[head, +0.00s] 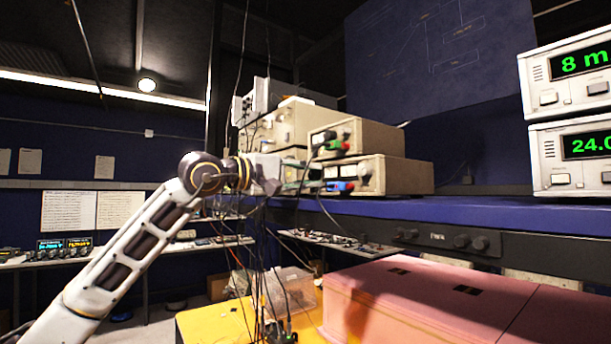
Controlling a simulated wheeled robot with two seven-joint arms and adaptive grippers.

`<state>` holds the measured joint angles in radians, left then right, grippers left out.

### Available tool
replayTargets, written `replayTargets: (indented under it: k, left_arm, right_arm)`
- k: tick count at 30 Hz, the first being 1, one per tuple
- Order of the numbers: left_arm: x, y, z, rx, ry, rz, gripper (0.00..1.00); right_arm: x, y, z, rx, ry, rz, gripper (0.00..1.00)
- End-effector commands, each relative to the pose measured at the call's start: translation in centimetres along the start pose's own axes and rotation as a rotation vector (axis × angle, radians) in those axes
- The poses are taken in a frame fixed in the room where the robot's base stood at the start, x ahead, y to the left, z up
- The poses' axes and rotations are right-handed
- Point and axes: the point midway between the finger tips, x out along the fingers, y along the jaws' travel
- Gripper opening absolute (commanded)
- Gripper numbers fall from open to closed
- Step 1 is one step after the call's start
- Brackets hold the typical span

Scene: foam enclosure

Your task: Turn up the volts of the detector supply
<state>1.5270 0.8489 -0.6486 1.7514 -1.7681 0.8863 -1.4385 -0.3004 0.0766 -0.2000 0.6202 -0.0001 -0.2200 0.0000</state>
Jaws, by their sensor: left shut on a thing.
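A stack of beige bench instruments stands on the blue shelf. I cannot tell from labels which is the detector supply. My left arm reaches up from the lower left. My left gripper (285,174) is at the left side of the stack's front, shut on what appears to be a small knob there; its fingertips and the knob are mostly hidden. My right gripper is out of view.
Two white units with green readouts, one (572,158) below the other (567,75), stand at the right on the blue shelf (480,211). Cables hang near my left gripper. Pink foam blocks (420,300) and a yellow surface (205,325) lie below.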

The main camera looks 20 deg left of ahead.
Motion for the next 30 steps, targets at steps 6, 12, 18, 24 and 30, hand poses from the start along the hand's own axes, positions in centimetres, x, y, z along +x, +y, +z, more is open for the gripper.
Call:
replayTargets:
  k: [6, 12, 18, 24, 30]
  left_arm:
    - [0.06, -0.16, 0.08, 0.013, -0.002, -0.004, 0.00]
    - [0.07, -0.20, 0.09, 0.012, -0.002, -0.004, 0.00]
    - [0.07, -0.18, 0.07, 0.012, -0.002, -0.004, 0.42]
    - [0.04, -0.11, 0.04, 0.011, -0.001, -0.002, 0.44]
    - [-0.06, -0.08, 0.01, 0.011, -0.001, -0.002, 0.44]
  right_arm:
    - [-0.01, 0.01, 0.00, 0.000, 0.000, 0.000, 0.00]
    - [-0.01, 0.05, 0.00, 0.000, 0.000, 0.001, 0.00]
    - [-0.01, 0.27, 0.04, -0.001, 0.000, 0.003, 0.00]
    - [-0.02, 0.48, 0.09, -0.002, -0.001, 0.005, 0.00]
    - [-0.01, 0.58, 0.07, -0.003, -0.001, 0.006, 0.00]
